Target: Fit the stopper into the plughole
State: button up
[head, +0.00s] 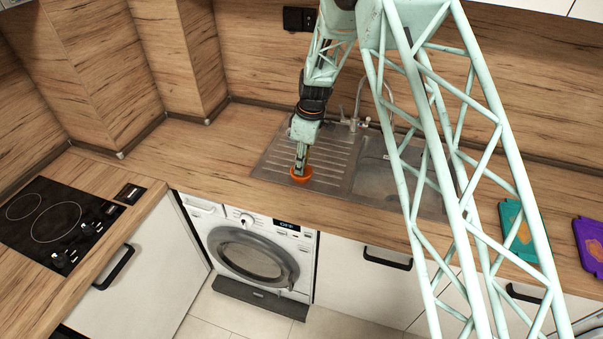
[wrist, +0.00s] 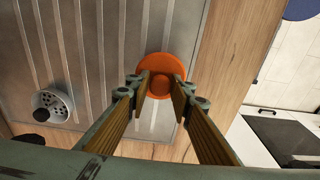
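The orange stopper (head: 301,176) is a round disc with a raised knob. It is over the front part of the metal drainer, near its front edge.
The ridged drainer (head: 328,150) lies left of the basin. The tap (head: 354,122) rises behind the sink. Teal (head: 519,232) and purple (head: 590,240) items lie at the right. The counter left of the drainer is clear.

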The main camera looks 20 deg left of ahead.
dwell(0.3)
jog(key=c, duration=0.5)
jog(key=shift+r, duration=0.1)
jog(key=shift+r+b, duration=0.35)
jog(key=shift+r, duration=1.4)
jog(key=s+d, duration=0.3)
jog(key=d, duration=0.1)
jog(key=s+d+r+b, duration=0.1)
jog(key=s+d, duration=0.2)
jog(key=d, duration=0.1)
jog(key=s+d+b, duration=0.1)
jog(key=s+d, duration=0.2)
jog(key=d, duration=0.2)
jog(key=shift+s+d+r, duration=0.1)
jog(key=shift+r, duration=0.05)
